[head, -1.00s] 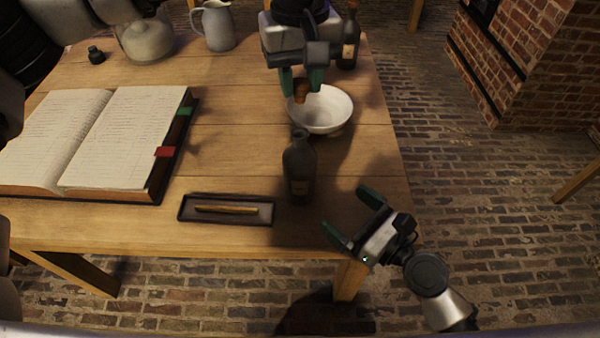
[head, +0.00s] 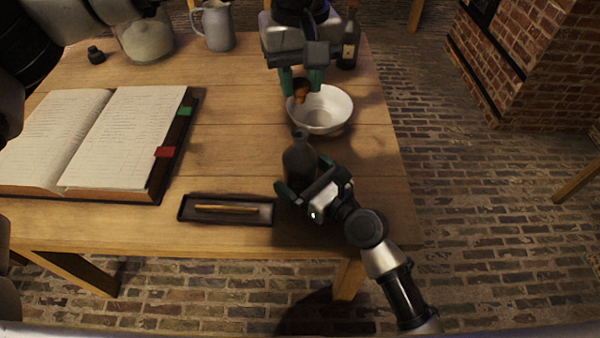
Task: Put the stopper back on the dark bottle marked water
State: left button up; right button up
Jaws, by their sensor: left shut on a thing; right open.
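The dark bottle (head: 298,158) stands upright near the front right of the table, its neck bare. Its label is hidden behind my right gripper. My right gripper (head: 302,176) is open, with its fingers low on either side of the bottle's body; I cannot tell whether they touch it. My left gripper (head: 301,88) is shut on a brown cork stopper (head: 300,96), which it holds by the left rim of the white bowl, behind the bottle.
A white bowl (head: 338,120) stands behind the bottle. A tray with a pencil-like stick (head: 226,209) lies left of it, and an open book (head: 95,140) further left. Another dark bottle (head: 350,45), a grey jug (head: 217,28) and an inkwell (head: 96,55) stand at the back.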

jog(key=c, duration=1.4)
pick_arm(q)
send_over(301, 133)
jog(key=shift+a+f, duration=0.1)
jog(key=shift+f, duration=2.4)
jog(key=shift+f, duration=0.1)
jog(key=shift+f, duration=0.8)
jog(key=shift+f, duration=0.65)
jog(key=o, duration=1)
jog(key=shift+c, duration=0.2)
